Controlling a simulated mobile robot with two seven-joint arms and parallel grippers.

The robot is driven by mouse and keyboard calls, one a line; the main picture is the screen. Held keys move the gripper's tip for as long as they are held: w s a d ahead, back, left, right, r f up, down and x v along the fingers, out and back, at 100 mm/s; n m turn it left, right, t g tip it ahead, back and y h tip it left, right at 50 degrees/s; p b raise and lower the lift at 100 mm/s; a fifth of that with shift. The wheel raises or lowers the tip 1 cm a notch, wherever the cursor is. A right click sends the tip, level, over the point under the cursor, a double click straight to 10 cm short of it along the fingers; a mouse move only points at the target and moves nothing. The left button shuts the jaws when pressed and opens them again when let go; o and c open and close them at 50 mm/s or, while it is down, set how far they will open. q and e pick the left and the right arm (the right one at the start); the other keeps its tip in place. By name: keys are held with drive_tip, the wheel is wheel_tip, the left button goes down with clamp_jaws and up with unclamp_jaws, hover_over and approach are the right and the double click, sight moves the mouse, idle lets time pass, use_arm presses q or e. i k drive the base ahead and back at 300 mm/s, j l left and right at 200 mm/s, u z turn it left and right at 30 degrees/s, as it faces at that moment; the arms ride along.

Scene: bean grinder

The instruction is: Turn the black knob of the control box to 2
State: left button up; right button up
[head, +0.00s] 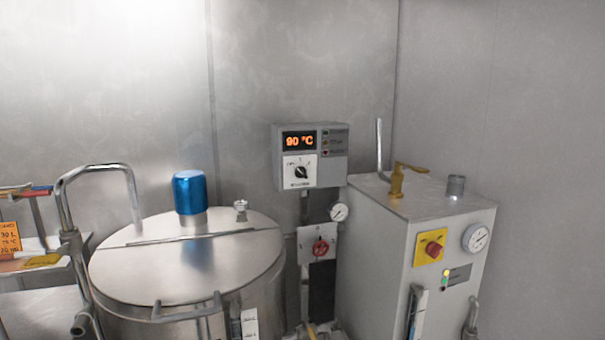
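The grey control box (337,160) is mounted on the metal wall near the middle of the head view. Its display (299,141) reads 90 °C in orange. The black knob (301,172) sits on a white plate below the display. Small marks surround the knob, but they are too small to read with certainty, so I cannot tell which one its pointer is at. Neither of my grippers shows in this view.
A steel tank (130,265) with a blue motor cap (189,192) stands left below the box. A grey cabinet (375,245) with a red button (433,249) stands to the right. A red valve knob (320,247) and a gauge (339,212) sit below the box. Its front looks unobstructed.

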sight(300, 172)
drive_tip(key=i+l, duration=0.8)
drive_tip(key=l, duration=0.25)
drive_tip(key=i+l+u, duration=0.1)
drive_tip(key=i+l, duration=0.7)
drive_tip(key=l, duration=0.25)
